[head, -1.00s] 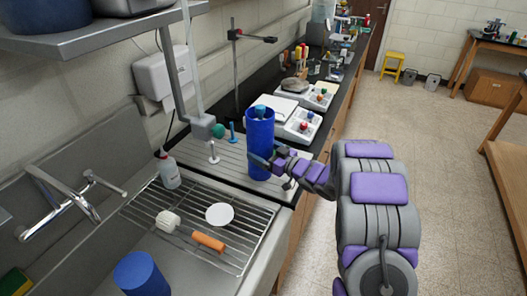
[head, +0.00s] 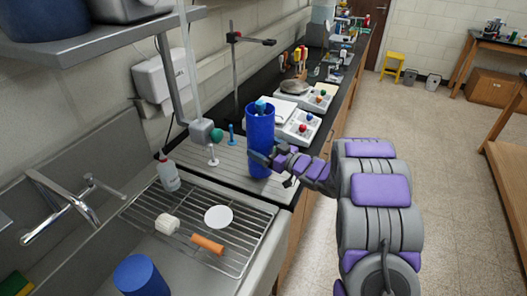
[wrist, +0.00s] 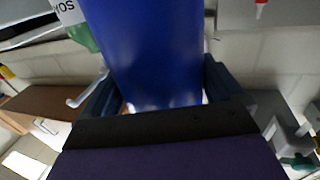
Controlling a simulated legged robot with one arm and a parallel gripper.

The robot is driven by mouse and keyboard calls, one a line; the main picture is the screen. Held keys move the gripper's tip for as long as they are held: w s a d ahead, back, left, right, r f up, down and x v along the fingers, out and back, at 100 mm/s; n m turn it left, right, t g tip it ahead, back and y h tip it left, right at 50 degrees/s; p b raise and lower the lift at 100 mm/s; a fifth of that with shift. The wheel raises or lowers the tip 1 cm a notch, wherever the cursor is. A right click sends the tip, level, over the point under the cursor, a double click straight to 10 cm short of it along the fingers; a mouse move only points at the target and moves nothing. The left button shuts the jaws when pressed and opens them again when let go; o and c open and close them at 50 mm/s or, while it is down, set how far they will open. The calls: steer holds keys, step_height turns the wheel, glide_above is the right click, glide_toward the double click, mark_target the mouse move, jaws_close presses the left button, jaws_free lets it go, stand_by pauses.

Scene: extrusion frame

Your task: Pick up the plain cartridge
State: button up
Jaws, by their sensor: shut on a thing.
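A tall, smooth blue cylinder (head: 260,138), which looks like the plain cartridge, is upright at the right end of the ribbed grey drainboard. My gripper (head: 268,163) reaches it from the right and is shut around its lower part. In the wrist view, the blue cylinder (wrist: 150,45) fills the space between my two dark fingers (wrist: 158,92). I cannot tell whether its base touches the board. A second blue cylinder (head: 142,277) stands in the sink at the lower left, apart from my gripper.
The wire rack (head: 240,232) over the sink holds a white cylinder (head: 167,224), a white disc (head: 218,216) and an orange handle (head: 208,244). A squeeze bottle (head: 168,173) and small pegs stand near the drainboard (head: 228,165). Balances (head: 300,127) sit behind.

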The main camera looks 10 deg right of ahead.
steer(key=shift+r, duration=0.65)
steer(key=shift+s+d, duration=0.15)
steer(key=shift+s, duration=0.1)
steer(key=s+d+r+p, duration=0.1)
steer(key=s+d, duration=0.3)
steer(key=s, duration=1)
steer(key=shift+s+d+r+p, duration=0.2)
steer(key=shift+s+d+p, duration=0.15)
steer(key=shift+p, duration=0.5)
steer(key=shift+a, duration=0.1)
steer(key=w+a+b, duration=0.1)
steer(key=w, duration=0.4)
steer(key=w+a+f, duration=0.1)
steer(key=w+a, duration=0.1)
steer(key=w, duration=0.3)
steer(key=w+a+b, duration=0.1)
steer(key=w+a, duration=0.1)
steer(key=w, duration=0.3)
steer(key=shift+w+f+b, duration=0.2)
steer(key=shift+f+b, duration=0.1)
steer(key=shift+s+f, duration=0.1)
steer(key=shift+f, duration=1.45)
steer(key=shift+f, duration=0.15)
steer(key=o, duration=1.2)
steer(key=shift+c, duration=0.2)
